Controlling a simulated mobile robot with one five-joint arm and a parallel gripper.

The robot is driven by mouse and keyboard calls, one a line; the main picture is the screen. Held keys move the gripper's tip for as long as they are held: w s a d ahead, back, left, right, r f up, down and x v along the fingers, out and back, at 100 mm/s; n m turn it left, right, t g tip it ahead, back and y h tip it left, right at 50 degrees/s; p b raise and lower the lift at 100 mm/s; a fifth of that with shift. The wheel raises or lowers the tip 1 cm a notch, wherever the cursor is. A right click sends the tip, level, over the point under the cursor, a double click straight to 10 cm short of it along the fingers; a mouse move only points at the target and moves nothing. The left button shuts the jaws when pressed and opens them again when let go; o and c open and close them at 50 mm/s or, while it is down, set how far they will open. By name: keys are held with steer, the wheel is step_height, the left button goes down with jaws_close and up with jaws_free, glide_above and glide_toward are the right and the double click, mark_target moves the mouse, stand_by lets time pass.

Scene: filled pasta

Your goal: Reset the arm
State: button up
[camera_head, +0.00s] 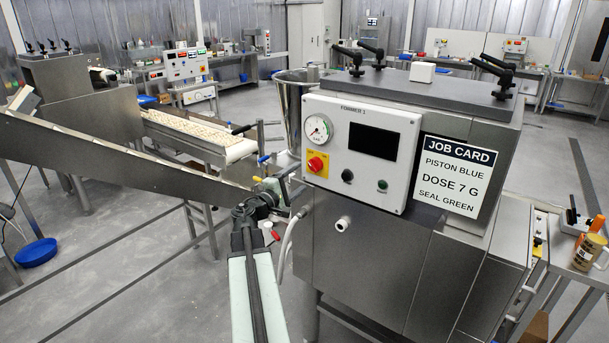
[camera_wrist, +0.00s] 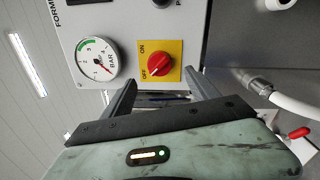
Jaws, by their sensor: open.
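My arm (camera_head: 250,270) reaches forward from the bottom of the head view toward the front of the steel former machine. In the wrist view my gripper (camera_wrist: 160,82) is open, with its two dark fingers apart and nothing seen between them. The fingers point at the former's panel, just below the red knob (camera_wrist: 161,70) on its yellow ON/OFF plate. The knob also shows in the head view (camera_head: 315,164). I cannot tell whether the fingers touch the panel. In the head view the gripper's fingers are too small and crowded to make out.
The panel carries a pressure gauge (camera_wrist: 97,61) and a dark screen (camera_head: 374,141). A job card (camera_head: 451,176) reads piston blue, dose 7 g, seal green. A white hose (camera_wrist: 285,106) runs close to the right. A sloping steel conveyor (camera_head: 120,155) stands left; a blue bowl (camera_head: 36,252) lies on the floor.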

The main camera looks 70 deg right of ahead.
stand_by(0.4)
steer(key=w+a+n+t, duration=0.1)
steer(key=w+a+t, duration=0.1)
steer(key=w+a, duration=0.35)
steer(key=w+a+n+t, duration=0.2)
steer(key=w, duration=0.7)
steer(key=w+a+f+t+y, duration=0.2)
steer(key=w+a+f, duration=0.2)
steer(key=w+a, duration=0.6)
steer(key=w+a+f+t+y, duration=0.3)
steer(key=w+a, duration=0.4)
steer(key=a, duration=0.6)
steer(key=w+a+f+y, duration=0.1)
steer(key=a+f+y, duration=0.2)
steer(key=a+f, duration=0.7)
steer(key=a+f+y, duration=0.3)
steer(key=a+y, duration=0.1)
steer(key=a, duration=1.1)
steer(key=s+a+f+m+g+y, duration=0.1)
steer(key=s+a+f+g+y, duration=0.1)
steer(key=a, duration=0.5)
steer(key=s+a+f+m+g+y, duration=0.1)
steer(key=s+a+f+g+y, duration=0.1)
steer(key=a, duration=0.6)
steer(key=s+f+y, duration=0.1)
steer(key=s+y, duration=0.1)
steer(key=s, duration=0.1)
steer(key=shift+s+f, duration=0.15)
steer(key=shift+s, duration=0.2)
